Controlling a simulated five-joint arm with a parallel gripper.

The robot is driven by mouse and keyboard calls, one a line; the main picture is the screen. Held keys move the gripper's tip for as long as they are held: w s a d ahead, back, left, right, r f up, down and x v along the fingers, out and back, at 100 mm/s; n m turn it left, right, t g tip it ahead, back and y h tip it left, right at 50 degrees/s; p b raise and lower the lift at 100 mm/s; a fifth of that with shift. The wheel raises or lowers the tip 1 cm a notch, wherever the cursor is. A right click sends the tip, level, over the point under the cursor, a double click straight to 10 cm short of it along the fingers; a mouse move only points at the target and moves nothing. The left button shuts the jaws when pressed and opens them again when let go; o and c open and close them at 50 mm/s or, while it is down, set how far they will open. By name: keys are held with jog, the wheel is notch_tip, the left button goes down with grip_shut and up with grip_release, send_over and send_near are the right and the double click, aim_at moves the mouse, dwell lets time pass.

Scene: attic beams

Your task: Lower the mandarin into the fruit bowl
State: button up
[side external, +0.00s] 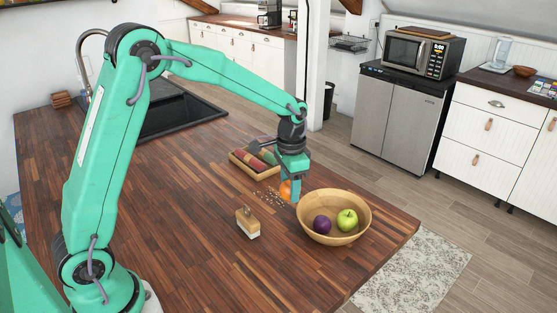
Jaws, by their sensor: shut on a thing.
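The mandarin (285,190) is a small orange fruit in the jaws of my gripper (290,183), partly hidden by the fingers. My gripper points down and is shut on it, by the upper left rim of the fruit bowl in the picture. I cannot tell whether the mandarin is over the rim or beside it. The fruit bowl (350,234) is round, tan and open. A purple fruit (322,225) and a green apple (347,219) lie inside it.
A slice of layered cake (247,223) stands on the wooden counter (190,255) left of the bowl. A wooden tray (240,164) with coloured items sits behind my gripper. Pale crumbs (268,198) lie near it. The counter's right edge is close to the bowl.

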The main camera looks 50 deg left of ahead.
jog(key=shift+w+r, duration=0.1)
jog(key=shift+w+d+r, duration=0.25)
jog(key=shift+d+r, duration=0.05)
jog(key=w+d+f, duration=0.1)
jog(key=w+d, duration=0.6)
jog(key=w, duration=0.1)
jog(key=shift+w+f, duration=0.25)
jog(key=shift+f, duration=0.15)
dwell(1.0)
jog(key=shift+f, duration=2.1)
jog(key=shift+f, duration=0.4)
dwell(0.4)
